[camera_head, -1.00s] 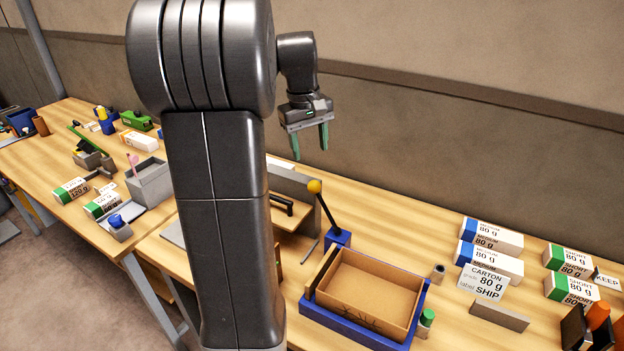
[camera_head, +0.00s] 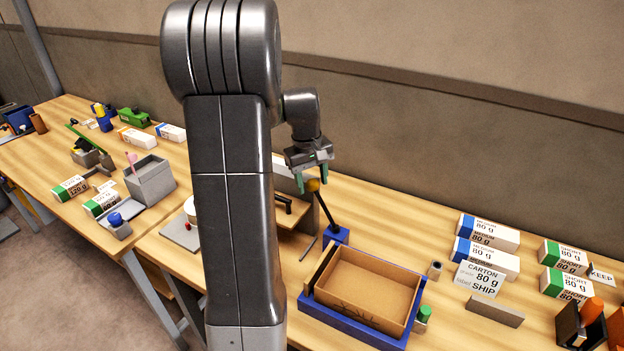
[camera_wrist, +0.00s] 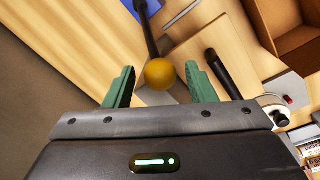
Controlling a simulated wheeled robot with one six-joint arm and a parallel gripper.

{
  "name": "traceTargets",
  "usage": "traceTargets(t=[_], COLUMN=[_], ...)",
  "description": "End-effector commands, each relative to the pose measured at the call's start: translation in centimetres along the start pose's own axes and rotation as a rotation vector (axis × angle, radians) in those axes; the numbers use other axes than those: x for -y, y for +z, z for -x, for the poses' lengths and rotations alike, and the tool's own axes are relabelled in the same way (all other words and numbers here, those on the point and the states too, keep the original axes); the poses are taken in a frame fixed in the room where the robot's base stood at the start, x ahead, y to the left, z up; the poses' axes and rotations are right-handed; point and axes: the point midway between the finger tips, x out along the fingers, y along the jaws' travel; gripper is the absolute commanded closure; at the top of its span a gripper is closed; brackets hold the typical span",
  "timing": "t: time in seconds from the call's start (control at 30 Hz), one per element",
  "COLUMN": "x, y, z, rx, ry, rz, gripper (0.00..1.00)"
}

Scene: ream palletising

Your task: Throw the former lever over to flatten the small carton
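The former lever is a black rod with a yellow ball knob (camera_head: 313,185), rising from a blue base (camera_head: 337,236) at the carton's back left corner. It leans left in the head view. The open cardboard carton (camera_head: 365,286) sits in a blue former tray (camera_head: 352,332). My gripper (camera_head: 316,181) is open at the knob, pointing down. In the wrist view the knob (camera_wrist: 160,73) lies between the two green fingertips (camera_wrist: 160,80), with gaps on both sides. The fingers do not touch it there.
Reams (camera_head: 487,245) and a carton label card (camera_head: 480,279) stand right of the carton. A small green-capped item (camera_head: 423,318) is at the tray's right. A grey panel and black handle (camera_head: 284,203) are left of the lever. My arm hides part of the bench.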

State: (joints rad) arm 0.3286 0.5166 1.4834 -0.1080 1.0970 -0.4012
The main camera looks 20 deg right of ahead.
Motion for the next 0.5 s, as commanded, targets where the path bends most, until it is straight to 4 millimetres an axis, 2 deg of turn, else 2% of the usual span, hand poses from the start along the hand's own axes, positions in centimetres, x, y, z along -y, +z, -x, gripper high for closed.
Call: traceTargets(t=[0.03, 0.23, 0.5], x=[0.00, 0.00, -0.22], y=[0.00, 0.00, 0.25], z=[0.01, 0.02, 0.17], rx=[0.000, 0.000, -0.014], ry=[0.000, 0.000, -0.009], rz=[0.000, 0.000, -0.002], gripper=[0.60, 1.00, 1.00])
